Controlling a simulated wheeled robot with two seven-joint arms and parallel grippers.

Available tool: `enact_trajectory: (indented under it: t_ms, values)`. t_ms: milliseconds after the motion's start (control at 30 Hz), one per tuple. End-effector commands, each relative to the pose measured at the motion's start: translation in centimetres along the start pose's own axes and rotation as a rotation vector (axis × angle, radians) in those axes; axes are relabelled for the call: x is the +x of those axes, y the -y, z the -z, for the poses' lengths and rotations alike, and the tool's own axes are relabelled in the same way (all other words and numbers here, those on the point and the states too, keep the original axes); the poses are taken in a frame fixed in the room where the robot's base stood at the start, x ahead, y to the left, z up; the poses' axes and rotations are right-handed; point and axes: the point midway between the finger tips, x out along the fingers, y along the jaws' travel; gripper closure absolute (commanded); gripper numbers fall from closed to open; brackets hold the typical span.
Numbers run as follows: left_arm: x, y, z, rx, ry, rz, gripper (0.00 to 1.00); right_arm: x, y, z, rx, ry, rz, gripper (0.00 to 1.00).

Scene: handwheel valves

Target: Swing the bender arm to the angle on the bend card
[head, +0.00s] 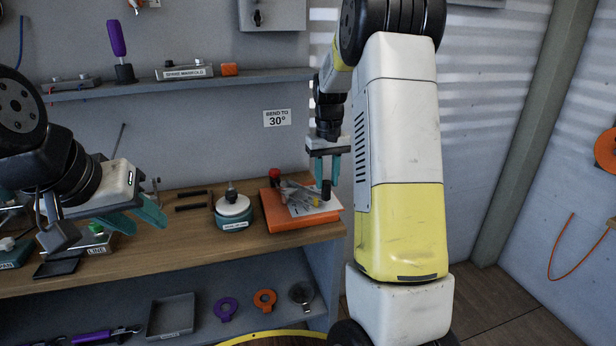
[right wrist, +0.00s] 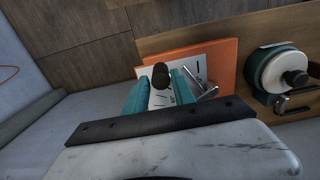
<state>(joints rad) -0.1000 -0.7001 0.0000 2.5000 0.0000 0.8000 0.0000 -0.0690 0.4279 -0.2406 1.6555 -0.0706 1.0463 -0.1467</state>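The bender has an orange base (head: 294,222) with a pale marked dial plate (head: 316,207) on the bench. Its grey metal arm parts (head: 292,190) lie over the plate, and a black upright handle (head: 326,190) stands near the plate's right side. My right gripper (head: 327,181) reaches down from above, its teal fingers either side of that handle. The bend card (head: 277,118) on the wall reads "BEND TO 30°". My left gripper (head: 136,216) is open and empty over the bench's left part.
A teal and white round device (head: 234,212) stands left of the bender. A red knob (head: 275,174) rises at the bender's back left. A small box marked LINE (head: 97,240) sits below my left gripper. The shelf (head: 180,85) behind holds a purple-handled tool (head: 118,50).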

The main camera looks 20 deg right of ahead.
Motion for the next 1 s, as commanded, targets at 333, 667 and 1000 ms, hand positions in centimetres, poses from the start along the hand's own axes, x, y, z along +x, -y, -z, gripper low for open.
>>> enact_trajectory:
  t_ms: [333, 667, 1000]
  values:
    - [0.0, 0.0, 0.0, 0.0, 0.0, 0.0, 0.64, 0.0, 0.1, 0.0, -0.002, 0.0, 0.001, 0.49]
    - [0.0, 0.0, 0.0, 0.0, 0.0, 0.0, 0.64, -2.5, 0.2, 0.0, -0.003, -0.003, 0.002, 0.49]
    - [0.0, 0.0, 0.0, 0.0, 0.0, 0.0, 0.64, -5.6, 0.2, 0.0, -0.003, -0.002, 0.001, 0.49]
